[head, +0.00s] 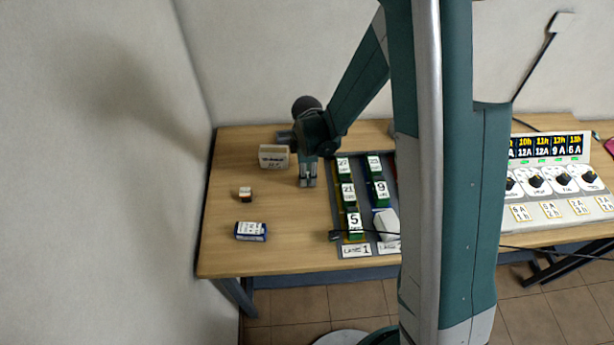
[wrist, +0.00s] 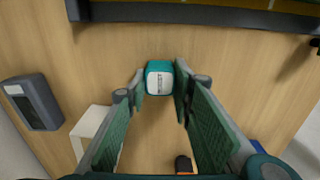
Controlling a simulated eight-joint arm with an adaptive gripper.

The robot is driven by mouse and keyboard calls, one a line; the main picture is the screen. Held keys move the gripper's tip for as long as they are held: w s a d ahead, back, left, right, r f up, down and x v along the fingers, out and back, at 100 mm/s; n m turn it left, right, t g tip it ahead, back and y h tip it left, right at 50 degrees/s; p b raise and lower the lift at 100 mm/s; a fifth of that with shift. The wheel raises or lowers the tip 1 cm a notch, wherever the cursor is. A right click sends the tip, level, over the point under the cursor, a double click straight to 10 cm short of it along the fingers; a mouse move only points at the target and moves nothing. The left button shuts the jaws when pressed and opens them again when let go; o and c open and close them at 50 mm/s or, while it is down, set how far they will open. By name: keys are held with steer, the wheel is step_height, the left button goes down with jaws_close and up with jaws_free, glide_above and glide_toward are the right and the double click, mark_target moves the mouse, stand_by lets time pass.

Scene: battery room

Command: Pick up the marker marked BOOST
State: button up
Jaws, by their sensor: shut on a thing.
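A small teal block with a white label face (wrist: 159,80) sits between my fingertips in the wrist view. Its lettering is too small to read, so I cannot tell whether it says BOOST. My gripper (wrist: 160,84) is shut on it, one finger on each side. In the head view my gripper (head: 308,183) points down over the wooden table, just left of the battery rack; the block is hardly visible there. A small orange, white and black piece (head: 245,194) lies apart to the left, and also shows in the wrist view (wrist: 183,164).
A cream box (head: 273,157) stands close left of my gripper. A blue-and-white box (head: 250,232) lies nearer the front. The rack (head: 356,251) holds numbered green blocks; a black cable plug (head: 335,235) lies at its edge. A grey device (wrist: 34,101) shows in the wrist view.

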steer(key=shift+r, duration=4.85)
